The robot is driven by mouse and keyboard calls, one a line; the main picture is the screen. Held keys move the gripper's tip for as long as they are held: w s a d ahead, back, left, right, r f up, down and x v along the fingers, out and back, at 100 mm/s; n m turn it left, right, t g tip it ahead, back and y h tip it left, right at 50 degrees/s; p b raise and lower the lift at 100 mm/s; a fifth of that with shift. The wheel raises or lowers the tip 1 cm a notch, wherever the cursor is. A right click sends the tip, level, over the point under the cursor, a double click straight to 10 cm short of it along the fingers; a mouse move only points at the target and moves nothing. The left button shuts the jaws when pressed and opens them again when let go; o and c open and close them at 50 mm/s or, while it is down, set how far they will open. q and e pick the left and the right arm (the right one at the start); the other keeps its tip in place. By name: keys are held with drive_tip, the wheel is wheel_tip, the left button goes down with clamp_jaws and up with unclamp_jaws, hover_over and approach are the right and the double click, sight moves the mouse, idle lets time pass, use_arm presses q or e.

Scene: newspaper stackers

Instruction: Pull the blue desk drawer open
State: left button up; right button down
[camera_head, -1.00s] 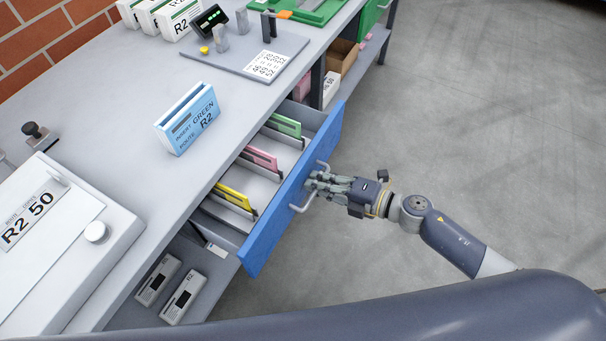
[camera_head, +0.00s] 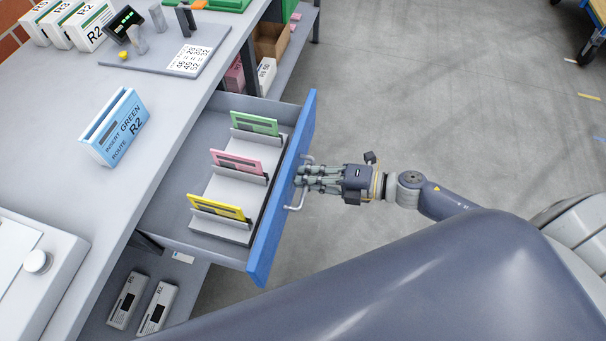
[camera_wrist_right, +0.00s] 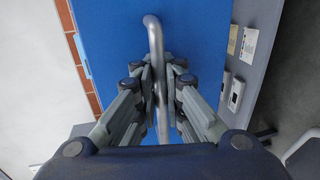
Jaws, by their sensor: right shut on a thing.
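The blue desk drawer (camera_head: 284,195) stands well out from the desk in the head view. Its blue front also fills the middle of the right wrist view (camera_wrist_right: 205,35). A grey bar handle (camera_head: 294,208) is fixed to the front, and it shows as a curved bar in the right wrist view (camera_wrist_right: 155,45). My right gripper (camera_head: 305,180) is shut on the handle, its fingers on both sides of the bar. Inside the drawer a grey rack holds a green card (camera_head: 254,123), a pink card (camera_head: 236,161) and a yellow card (camera_head: 217,207). My left gripper is not in view.
The grey desk top (camera_head: 75,185) carries a light blue card holder (camera_head: 114,127) and a grey board (camera_head: 165,55). Two white devices (camera_head: 128,298) lie on a lower shelf.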

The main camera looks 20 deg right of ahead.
drive_tip(key=shift+r, duration=0.1)
drive_tip(key=c, duration=2)
unclamp_jaws()
drive_tip(key=v, duration=1.2)
